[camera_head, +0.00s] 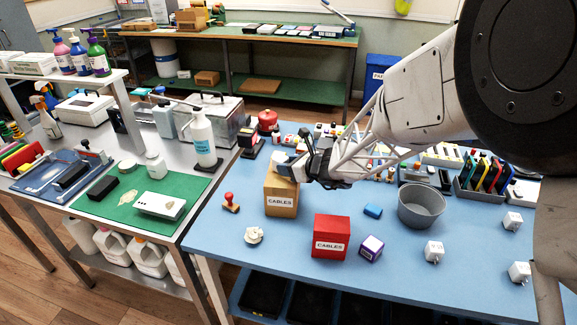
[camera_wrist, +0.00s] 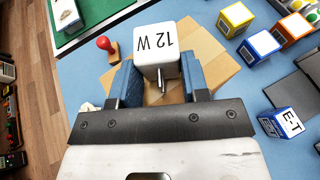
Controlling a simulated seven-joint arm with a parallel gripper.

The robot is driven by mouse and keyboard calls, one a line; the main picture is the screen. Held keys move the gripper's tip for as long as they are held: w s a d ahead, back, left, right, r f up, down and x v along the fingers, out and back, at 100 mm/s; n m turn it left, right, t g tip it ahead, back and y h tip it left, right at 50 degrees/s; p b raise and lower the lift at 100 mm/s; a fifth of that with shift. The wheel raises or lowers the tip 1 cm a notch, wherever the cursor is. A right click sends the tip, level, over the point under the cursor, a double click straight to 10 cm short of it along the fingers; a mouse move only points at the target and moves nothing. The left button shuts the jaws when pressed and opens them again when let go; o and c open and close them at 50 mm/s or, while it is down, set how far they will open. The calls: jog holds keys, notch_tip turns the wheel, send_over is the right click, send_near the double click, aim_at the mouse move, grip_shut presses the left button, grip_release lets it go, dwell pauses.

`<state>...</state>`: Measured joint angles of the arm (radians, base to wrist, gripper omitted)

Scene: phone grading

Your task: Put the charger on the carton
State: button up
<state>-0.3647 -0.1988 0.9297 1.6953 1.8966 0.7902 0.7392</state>
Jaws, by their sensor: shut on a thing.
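A white charger marked 12 W (camera_wrist: 157,42) is held between the blue fingers of my gripper (camera_wrist: 158,82), its metal prongs pointing toward the gripper's base. In the head view my gripper (camera_head: 303,166) is at the top of the brown carton labelled CABLES (camera_head: 281,201), and a small part of the charger (camera_head: 282,157) shows there. The carton's cardboard top (camera_wrist: 207,52) lies behind the charger in the wrist view. Whether the charger touches the carton, I cannot tell.
More white chargers (camera_head: 434,252) stand at the right front. A red-handled stamp (camera_head: 230,203) is left of the carton.

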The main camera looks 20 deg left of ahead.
jog(key=shift+f, duration=0.15)
jog(key=o, duration=1)
jog(key=shift+o, duration=0.2)
jog(key=shift+s+d+r, duration=0.15)
jog(key=shift+d+r, duration=0.15)
jog(key=shift+d, duration=0.05)
jog(key=v, duration=1.1)
jog(key=shift+s, duration=0.1)
